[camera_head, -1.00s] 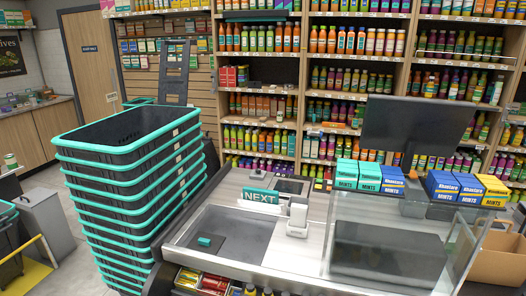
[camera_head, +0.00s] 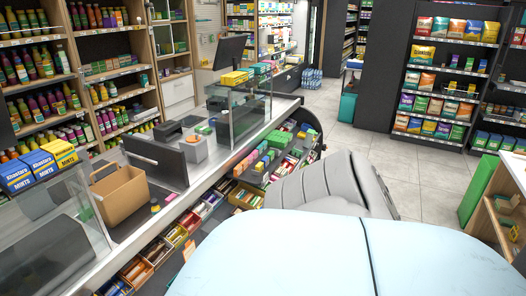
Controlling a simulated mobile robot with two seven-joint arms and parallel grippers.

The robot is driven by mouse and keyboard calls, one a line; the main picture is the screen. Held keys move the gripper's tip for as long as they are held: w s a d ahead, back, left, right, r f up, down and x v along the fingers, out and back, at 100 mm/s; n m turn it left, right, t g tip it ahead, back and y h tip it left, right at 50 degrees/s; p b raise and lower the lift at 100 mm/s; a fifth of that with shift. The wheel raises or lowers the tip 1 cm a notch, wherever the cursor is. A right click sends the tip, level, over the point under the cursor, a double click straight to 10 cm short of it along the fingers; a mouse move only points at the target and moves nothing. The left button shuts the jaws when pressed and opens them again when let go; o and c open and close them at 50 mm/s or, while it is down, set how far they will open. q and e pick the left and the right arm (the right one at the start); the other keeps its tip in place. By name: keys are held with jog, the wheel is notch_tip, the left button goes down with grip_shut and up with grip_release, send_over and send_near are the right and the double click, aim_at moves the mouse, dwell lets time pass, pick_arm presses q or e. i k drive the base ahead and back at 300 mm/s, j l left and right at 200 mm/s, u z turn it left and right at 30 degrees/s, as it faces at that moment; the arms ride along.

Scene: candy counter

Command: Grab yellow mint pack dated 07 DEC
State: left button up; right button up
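A yellow mint pack (camera_head: 60,153) stands at the left of the head view, at the right end of a row on the checkout counter's glass case. Two blue mint packs, a middle one (camera_head: 41,164) and a left one (camera_head: 14,177), stand beside it. Their dates are too small to read. More yellow boxes (camera_head: 234,77) lie on a second glass case further back; I cannot tell what they are. Neither of my grippers shows.
Snack shelves (camera_head: 440,100) stand at right. Grey floor (camera_head: 345,135) is clear beyond the counter.

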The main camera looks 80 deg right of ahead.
aim_at(259, 167)
jog(key=k+l, duration=0.3)
jog(key=k, duration=0.15)
jog(key=k+l, duration=0.3)
jog(key=k, duration=0.15)
jog(key=k+z, duration=0.1)
jog(key=z, duration=0.35)
jog(key=l+z, duration=0.15)
jog(key=z, duration=0.3)
jog(key=k+l+z, duration=0.1)
jog(key=z, duration=1.05)
